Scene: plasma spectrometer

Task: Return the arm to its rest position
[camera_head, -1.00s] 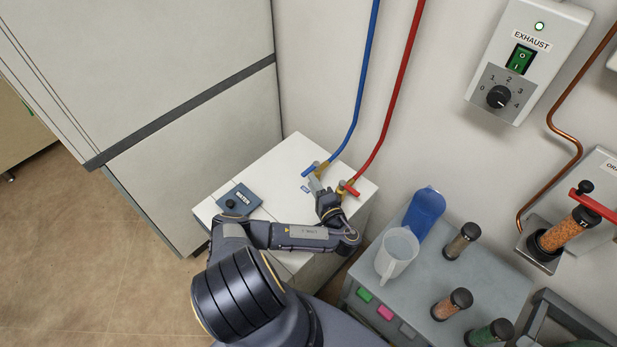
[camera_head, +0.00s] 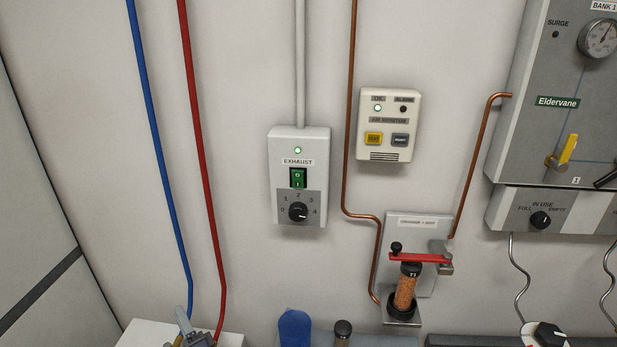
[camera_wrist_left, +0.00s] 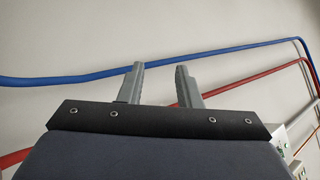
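My left gripper (camera_head: 184,318) shows at the bottom edge of the head view, in front of the blue hose (camera_head: 161,165) and left of the red hose (camera_head: 201,165). The arm behind it is cut off by the frame. In the left wrist view, the two fingers of the left gripper (camera_wrist_left: 160,68) stand apart with nothing between them. The blue hose (camera_wrist_left: 230,55) and red hose (camera_wrist_left: 240,85) run behind the fingers there. My right gripper is in neither current view.
A white cabinet top (camera_head: 145,335) is at the lower left. The exhaust box (camera_head: 298,150), air monitor (camera_head: 389,125), copper pipes and an orange-filled cartridge (camera_head: 404,290) are on the wall. A blue object (camera_head: 294,328) stands at the bottom. A gas panel (camera_head: 560,110) is at right.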

